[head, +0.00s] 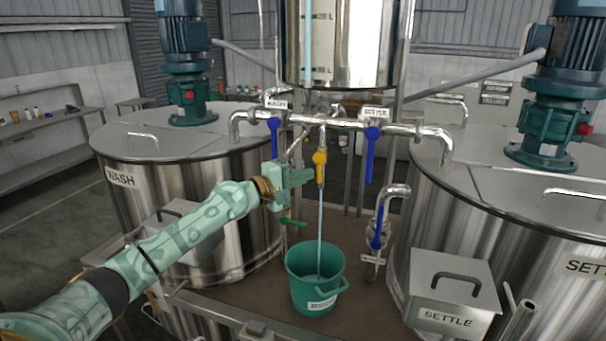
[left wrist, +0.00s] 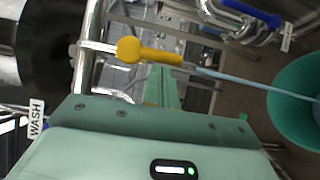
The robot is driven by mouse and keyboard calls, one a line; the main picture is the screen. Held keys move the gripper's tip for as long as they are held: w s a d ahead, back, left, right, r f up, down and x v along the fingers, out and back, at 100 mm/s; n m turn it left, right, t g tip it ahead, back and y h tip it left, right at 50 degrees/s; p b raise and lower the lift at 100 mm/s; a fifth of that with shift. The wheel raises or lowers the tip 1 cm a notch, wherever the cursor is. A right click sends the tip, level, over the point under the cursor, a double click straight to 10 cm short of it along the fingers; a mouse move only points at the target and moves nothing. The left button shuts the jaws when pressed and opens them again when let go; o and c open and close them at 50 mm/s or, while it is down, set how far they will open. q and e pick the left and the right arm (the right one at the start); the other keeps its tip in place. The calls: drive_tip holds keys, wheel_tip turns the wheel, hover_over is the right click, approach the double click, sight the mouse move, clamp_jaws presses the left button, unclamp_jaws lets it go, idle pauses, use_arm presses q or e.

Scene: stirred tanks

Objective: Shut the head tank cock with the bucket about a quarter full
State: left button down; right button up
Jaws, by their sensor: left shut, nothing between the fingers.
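The head tank (head: 340,45) is a shiny steel vessel with a sight glass, at the top middle. Its yellow cock (head: 320,158) hangs from the cross pipe, handle pointing down in line with the spout; it also shows in the left wrist view (left wrist: 150,54). A thin pale stream runs from it into the green bucket (head: 300,290), which also shows in the left wrist view (left wrist: 290,85). Some liquid shows low inside; its exact level is hard to tell. My left gripper (head: 304,178) is shut and empty, just left of the cock handle; contact is unclear. My right gripper is out of view.
Blue-handled cocks (head: 371,150) (head: 275,135) hang on either side along the cross pipe. The wash tank (head: 110,210) stands at left, the settle tank (head: 540,260) at right. A settle box (head: 450,300) is right of the bucket.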

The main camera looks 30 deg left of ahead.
use_arm(q)
drive_tip(key=shift+d+f+n+b, duration=0.2)
drive_tip(key=shift+n+b, duration=0.1)
drive_tip(key=shift+b, duration=0.4)
